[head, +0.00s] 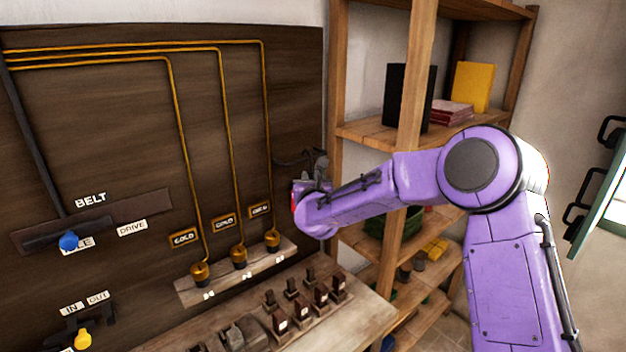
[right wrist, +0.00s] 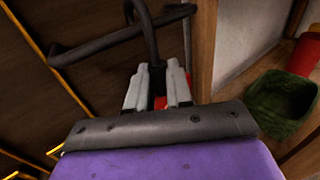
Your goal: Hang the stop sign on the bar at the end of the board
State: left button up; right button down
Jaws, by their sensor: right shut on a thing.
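My right gripper (head: 318,168) is at the right end of the dark wooden board (head: 120,130), beside the dark bar (head: 287,162). In the right wrist view its two grey fingers (right wrist: 159,78) are close together, with red (right wrist: 160,103) showing between and behind them. I take this red piece to be the stop sign; a sliver of red (head: 294,199) also shows at my wrist's left edge in the head view. Most of it is hidden. The bent dark bar (right wrist: 100,46) passes just beyond the fingertips; I cannot tell whether the sign touches it. My left gripper is out of view.
A wooden shelf unit (head: 415,95) stands close to the right of the board. Below the board's end is a bench (head: 375,315) with several dark switch-like blocks (head: 320,294). Yellow pipes (head: 222,110) and lever slots (head: 68,241) are on the board.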

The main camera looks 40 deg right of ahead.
jog(key=shift+f, duration=0.35)
jog(key=shift+w, duration=0.1)
jog(key=c, duration=0.9)
grip_release()
jog(key=shift+c, duration=0.2)
jog(key=b+v, duration=0.4)
jog(key=v, duration=0.6)
jog(key=shift+s, duration=0.35)
jog(key=shift+a, duration=0.15)
